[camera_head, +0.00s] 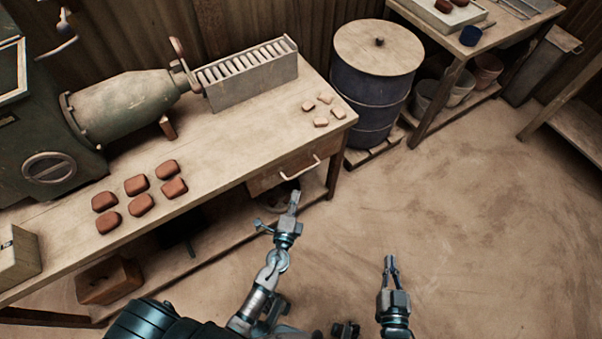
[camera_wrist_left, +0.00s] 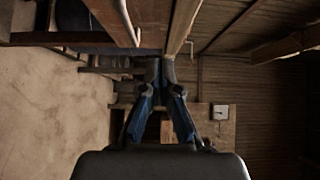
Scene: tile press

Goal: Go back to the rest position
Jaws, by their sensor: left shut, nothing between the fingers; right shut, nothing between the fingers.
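My left gripper (camera_head: 293,202) is in front of the bench drawer in the head view, shut and empty. Its fingers also show, meeting at the tips, in the left wrist view (camera_wrist_left: 161,68). My right gripper (camera_head: 390,264) hangs over the bare floor to the right, shut and empty. Both grippers are apart from the loose pieces on the workbench (camera_head: 235,140). Several reddish-brown blocks (camera_head: 137,185) lie at the bench's front left. Several small pale pieces (camera_head: 325,98) lie near its right end.
A green press machine (camera_head: 125,105) and a slotted rack (camera_head: 250,78) stand on the bench. The drawer (camera_head: 297,172) has a protruding handle. A lidded blue barrel (camera_head: 372,100) stands right of the bench, near a second table (camera_head: 470,42). The floor (camera_head: 480,220) at right is clear.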

